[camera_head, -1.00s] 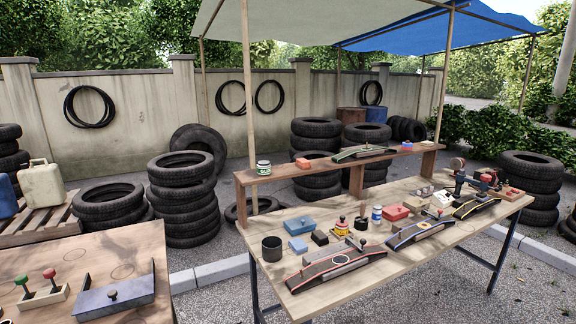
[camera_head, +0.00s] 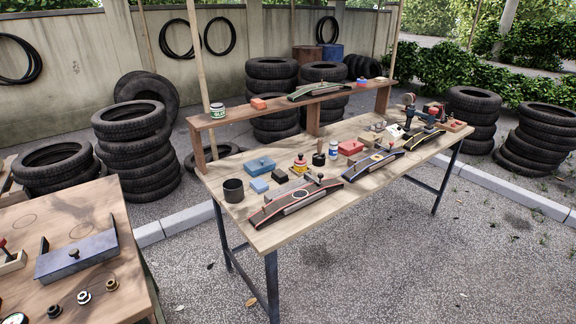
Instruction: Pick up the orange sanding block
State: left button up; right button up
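A small orange block (camera_head: 258,103), which looks like the sanding block, rests on the raised wooden shelf (camera_head: 231,118) along the back of the far table. It sits between a white and green jar (camera_head: 217,111) and a long green-topped tool (camera_head: 318,91). The block is unobstructed in the head view. Neither of my grippers shows in this view.
The far workbench (camera_head: 290,231) holds a black cup (camera_head: 233,190), blue boxes, a red box (camera_head: 350,147) and long tools in front of the shelf. A nearer table (camera_head: 90,210) stands at left. Gravel ground (camera_head: 400,260) before the workbench is clear.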

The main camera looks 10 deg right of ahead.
aim_at(258, 103)
jog(key=z, duration=1.45)
jog(key=i, duration=1.95)
jog(key=u, duration=3.2)
